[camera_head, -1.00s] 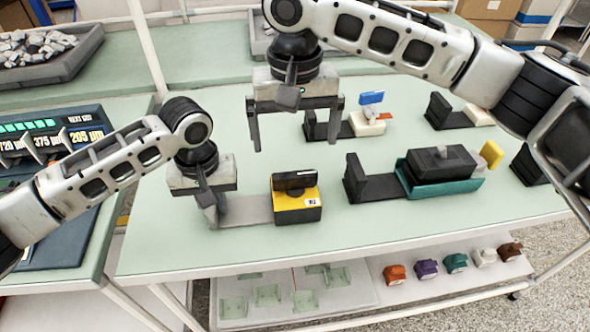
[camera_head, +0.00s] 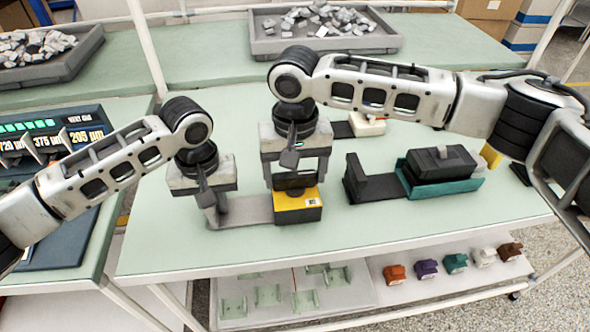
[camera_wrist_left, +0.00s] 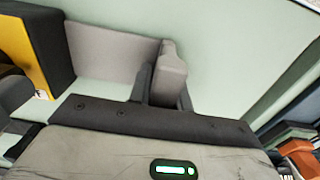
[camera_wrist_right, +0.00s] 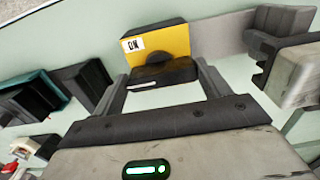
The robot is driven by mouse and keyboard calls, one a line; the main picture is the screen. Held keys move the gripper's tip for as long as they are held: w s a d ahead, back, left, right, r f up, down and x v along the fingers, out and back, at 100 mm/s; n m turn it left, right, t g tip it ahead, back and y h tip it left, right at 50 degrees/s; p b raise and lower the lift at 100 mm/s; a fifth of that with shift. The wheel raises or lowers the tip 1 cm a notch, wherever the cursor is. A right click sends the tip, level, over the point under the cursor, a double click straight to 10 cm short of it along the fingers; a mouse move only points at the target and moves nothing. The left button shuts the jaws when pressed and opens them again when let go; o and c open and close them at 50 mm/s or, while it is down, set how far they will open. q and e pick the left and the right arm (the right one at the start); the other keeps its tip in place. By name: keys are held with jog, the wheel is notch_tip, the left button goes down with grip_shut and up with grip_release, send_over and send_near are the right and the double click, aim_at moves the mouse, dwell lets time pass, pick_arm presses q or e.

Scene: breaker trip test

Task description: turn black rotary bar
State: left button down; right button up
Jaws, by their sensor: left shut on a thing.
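The black rotary bar (camera_head: 295,181) sits on a yellow block (camera_head: 297,203) on the green table. In the right wrist view, the bar (camera_wrist_right: 163,74) lies across the block's yellow face (camera_wrist_right: 176,42), beside a white "ON" label (camera_wrist_right: 133,44). My right gripper (camera_head: 296,172) is open above the block, with one finger at each end of the bar; contact cannot be told. My left gripper (camera_head: 212,205) is shut on the grey upright tab (camera_wrist_left: 172,72) of the flat grey base (camera_head: 243,211), left of the yellow block.
A black bracket (camera_head: 370,187) and a teal holder with a black block (camera_head: 443,164) stand to the right. A white block (camera_head: 367,124) is behind. Grey trays of parts (camera_head: 325,45) lie at the back. Coloured parts (camera_head: 456,262) sit on the lower shelf.

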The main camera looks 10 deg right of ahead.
jog(key=shift+c, duration=1.4)
jog(key=n, duration=0.3)
jog(key=shift+n, duration=0.4)
jog(key=n, duration=0.4)
jog(key=shift+n, duration=0.3)
jog(key=n, duration=0.4)
jog(key=shift+r, duration=0.1)
jog(key=shift+n, duration=2.8)
jog(key=o, duration=1)
